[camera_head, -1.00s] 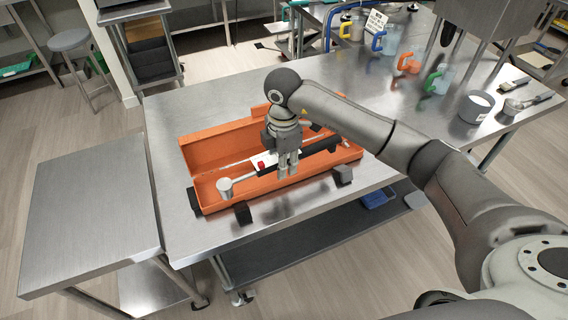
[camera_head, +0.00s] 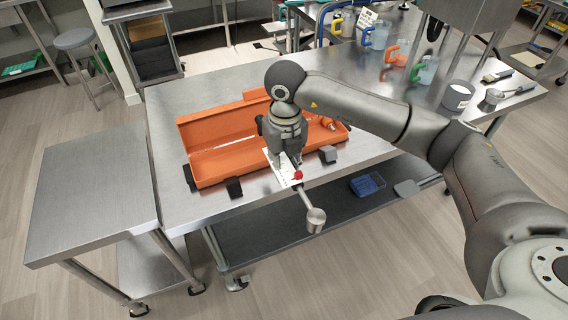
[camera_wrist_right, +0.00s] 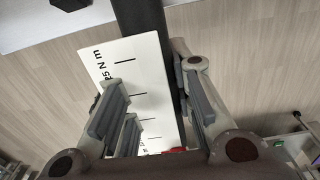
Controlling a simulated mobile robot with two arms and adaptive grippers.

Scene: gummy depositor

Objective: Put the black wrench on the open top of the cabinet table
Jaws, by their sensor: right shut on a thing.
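The wrench (camera_head: 306,199) has a silver shaft with a round metal end, a red knob and a white scale plate (camera_wrist_right: 135,85). Its black bar (camera_wrist_right: 145,18) shows in the right wrist view, running between my fingers. My right gripper (camera_head: 285,162) is shut on the wrench and holds it outside the orange case, with the round end over the steel table's front edge. The grip is partly hidden in the head view. The bare steel top of a smaller table (camera_head: 95,190) stands at left; I take it as the cabinet table. My left gripper is not in view.
The open orange case (camera_head: 215,180) lies on the large steel table (camera_head: 180,215). Colored-handled jugs (camera_head: 375,35) and a grey pot (camera_head: 457,95) stand farther right. A blue bin (camera_head: 367,185) is on the lower shelf. A stool (camera_head: 78,40) stands at back left.

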